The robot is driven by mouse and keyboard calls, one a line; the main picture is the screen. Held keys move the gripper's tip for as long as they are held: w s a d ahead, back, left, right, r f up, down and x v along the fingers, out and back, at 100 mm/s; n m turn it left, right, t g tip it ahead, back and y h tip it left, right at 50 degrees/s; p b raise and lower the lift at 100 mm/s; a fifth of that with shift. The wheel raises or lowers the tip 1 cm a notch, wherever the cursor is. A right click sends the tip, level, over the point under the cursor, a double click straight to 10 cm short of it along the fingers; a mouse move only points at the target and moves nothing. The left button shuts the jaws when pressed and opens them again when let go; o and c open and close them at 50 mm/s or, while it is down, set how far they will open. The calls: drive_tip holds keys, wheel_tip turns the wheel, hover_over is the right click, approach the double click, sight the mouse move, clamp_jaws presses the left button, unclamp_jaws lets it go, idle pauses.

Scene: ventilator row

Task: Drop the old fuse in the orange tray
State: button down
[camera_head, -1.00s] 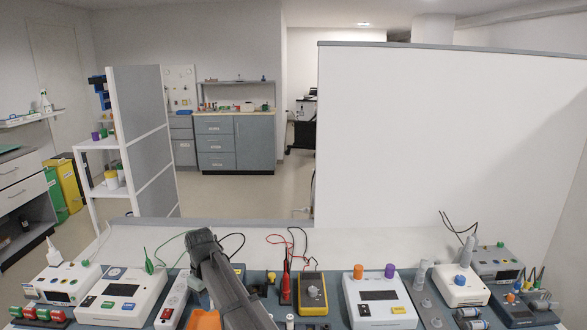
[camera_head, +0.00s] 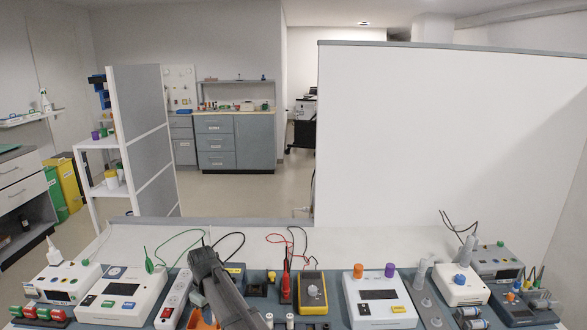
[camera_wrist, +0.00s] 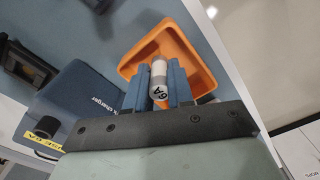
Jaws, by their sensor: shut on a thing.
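The old fuse (camera_wrist: 159,80) is a small white and grey cylinder with dark lettering on it. My gripper (camera_wrist: 158,84) is shut on it between two blue fingers in the wrist view. The orange tray (camera_wrist: 185,35) lies beyond the fingertips, and the fuse overlaps its near part in that view. I cannot tell the fuse's height above the tray. In the head view my arm covers most of the orange tray (camera_head: 203,322), and only a bit of it shows. The fuse is hidden there.
A white power strip (camera_head: 176,297) lies left of my arm. A yellow multimeter (camera_head: 312,294) and a white device (camera_head: 378,298) with orange and purple knobs stand to the right. In the wrist view, a blue block with a charger label (camera_wrist: 85,105) sits left of the tray.

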drive_tip(key=c, duration=0.9)
unclamp_jaws()
wheel_tip(320, 180, up, 14)
drive_tip(key=shift+f, duration=0.1)
